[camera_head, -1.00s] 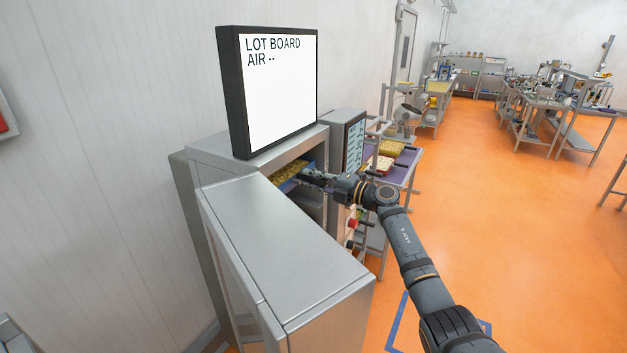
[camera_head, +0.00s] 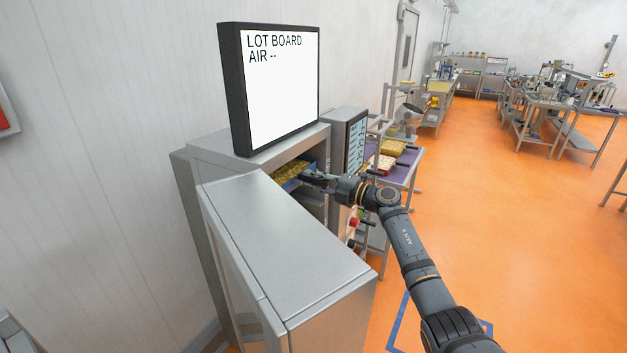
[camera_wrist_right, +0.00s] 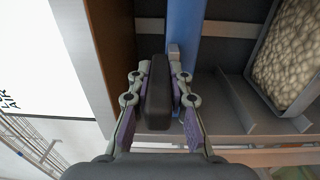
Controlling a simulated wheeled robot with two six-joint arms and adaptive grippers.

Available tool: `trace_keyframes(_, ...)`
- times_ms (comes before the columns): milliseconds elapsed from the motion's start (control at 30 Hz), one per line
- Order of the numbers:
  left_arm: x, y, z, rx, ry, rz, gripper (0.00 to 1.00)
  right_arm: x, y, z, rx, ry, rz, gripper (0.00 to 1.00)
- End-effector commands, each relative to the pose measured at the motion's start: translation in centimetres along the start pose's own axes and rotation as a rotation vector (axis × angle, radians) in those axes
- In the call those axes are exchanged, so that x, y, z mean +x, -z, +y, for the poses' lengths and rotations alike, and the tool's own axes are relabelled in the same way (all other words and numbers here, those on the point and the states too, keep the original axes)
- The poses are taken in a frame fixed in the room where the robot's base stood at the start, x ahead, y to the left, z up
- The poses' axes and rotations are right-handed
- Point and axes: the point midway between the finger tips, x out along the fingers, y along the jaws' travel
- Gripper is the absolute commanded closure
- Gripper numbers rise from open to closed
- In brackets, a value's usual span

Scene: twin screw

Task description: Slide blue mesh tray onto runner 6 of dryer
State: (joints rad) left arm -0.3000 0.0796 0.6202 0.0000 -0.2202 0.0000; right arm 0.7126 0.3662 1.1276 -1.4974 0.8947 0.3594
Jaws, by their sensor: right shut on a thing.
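The blue mesh tray (camera_head: 289,177) holds yellowish pieces and sits in the front opening of the grey dryer (camera_head: 235,152), near its top. Its blue front wall also shows in the right wrist view (camera_wrist_right: 183,30). My right gripper (camera_head: 311,177) is at the tray's front. In the right wrist view it (camera_wrist_right: 159,92) is shut on the tray's black handle (camera_wrist_right: 158,95). The tray looks roughly level. The dryer's hidden interior keeps me from telling which runner it is on. My left gripper is not in view.
The open dryer door (camera_head: 285,250) stands in front, left of my right arm. A lot board screen (camera_head: 280,88) stands on top. In the wrist view another tray (camera_wrist_right: 262,80) with beige pieces lies inside. A rack cart (camera_head: 405,165) with trays stands beyond the dryer.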

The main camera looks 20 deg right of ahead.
Motion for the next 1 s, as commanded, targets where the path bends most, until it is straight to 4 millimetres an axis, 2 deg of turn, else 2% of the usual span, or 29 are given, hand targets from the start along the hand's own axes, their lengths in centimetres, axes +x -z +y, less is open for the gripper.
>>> trace_keyframes(300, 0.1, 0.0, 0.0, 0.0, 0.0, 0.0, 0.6, 0.0, 0.0, 0.1, -0.001, -0.005, 0.0, 1.0)
trace_keyframes(333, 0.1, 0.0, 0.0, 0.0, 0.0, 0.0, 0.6, 0.0, 0.0, 0.1, -0.001, -0.005, 0.0, 0.8)
trace_keyframes(500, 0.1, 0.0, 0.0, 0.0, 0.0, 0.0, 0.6, 0.0, 0.0, 0.1, -0.001, -0.003, 0.0, 0.57)
trace_keyframes(533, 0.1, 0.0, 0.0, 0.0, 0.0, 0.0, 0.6, 0.0, 0.0, 0.0, -0.001, -0.003, 0.0, 0.55)
trace_keyframes(833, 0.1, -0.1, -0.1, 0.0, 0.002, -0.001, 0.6, -0.2, 0.0, -0.4, 0.0, 0.004, -0.001, 0.55)
trace_keyframes(933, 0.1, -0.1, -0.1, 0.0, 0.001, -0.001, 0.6, -1.3, -0.1, -0.4, -0.003, 0.004, -0.003, 0.55)
trace_keyframes(1000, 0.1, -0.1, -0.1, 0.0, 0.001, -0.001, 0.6, -2.7, -0.1, -0.4, -0.003, 0.006, -0.003, 0.55)
